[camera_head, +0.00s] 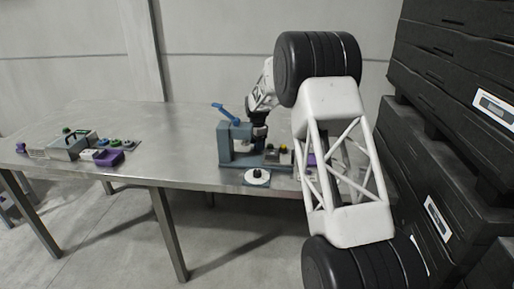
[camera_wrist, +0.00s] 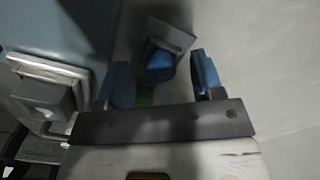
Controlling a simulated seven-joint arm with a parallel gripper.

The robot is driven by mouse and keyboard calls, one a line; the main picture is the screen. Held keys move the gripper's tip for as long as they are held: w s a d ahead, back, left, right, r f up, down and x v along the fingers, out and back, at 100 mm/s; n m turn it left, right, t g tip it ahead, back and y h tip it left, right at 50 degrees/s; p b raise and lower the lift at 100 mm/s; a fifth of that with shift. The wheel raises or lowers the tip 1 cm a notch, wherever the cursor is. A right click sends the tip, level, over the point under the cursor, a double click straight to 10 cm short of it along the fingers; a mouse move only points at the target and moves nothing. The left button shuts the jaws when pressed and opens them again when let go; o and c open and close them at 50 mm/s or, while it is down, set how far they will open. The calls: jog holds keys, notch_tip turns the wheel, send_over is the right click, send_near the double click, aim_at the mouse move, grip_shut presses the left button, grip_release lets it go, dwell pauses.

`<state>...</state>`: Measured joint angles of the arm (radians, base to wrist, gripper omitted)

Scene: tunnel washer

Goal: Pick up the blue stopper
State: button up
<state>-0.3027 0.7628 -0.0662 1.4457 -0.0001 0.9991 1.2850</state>
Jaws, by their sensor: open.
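In the wrist view, a blue rounded piece (camera_wrist: 160,66), which looks like the blue stopper, sits at a grey square plate (camera_wrist: 172,35). My gripper (camera_wrist: 163,78) has its two blue fingers apart, one on either side of the blue piece. No contact with it shows. How deep the piece lies between the fingers is hard to tell. In the head view my gripper (camera_head: 257,143) is low beside the grey-blue press-like fixture (camera_head: 225,150) with a blue lever. The blue piece is not clearly visible there.
A white disc with a black knob (camera_head: 257,179) lies at the table's (camera_head: 180,125) front edge. Small coloured parts, a grey box (camera_head: 68,148) and a purple tray (camera_head: 109,158) stand at the left. Black crates (camera_head: 450,120) rise on the right. The table's middle is clear.

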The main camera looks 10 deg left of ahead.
jog(key=c, duration=1)
jog(key=shift+r, duration=0.15)
jog(key=shift+r, duration=4.9)
jog(key=shift+s+d, duration=0.1)
jog(key=s+d, duration=0.2)
jog(key=s, duration=0.1)
jog(key=s+d+r, duration=0.1)
jog(key=s+d, duration=0.2)
jog(key=s+d+r, duration=0.1)
jog(key=s+d, duration=0.1)
jog(key=s, duration=0.2)
jog(key=shift+d, duration=0.15)
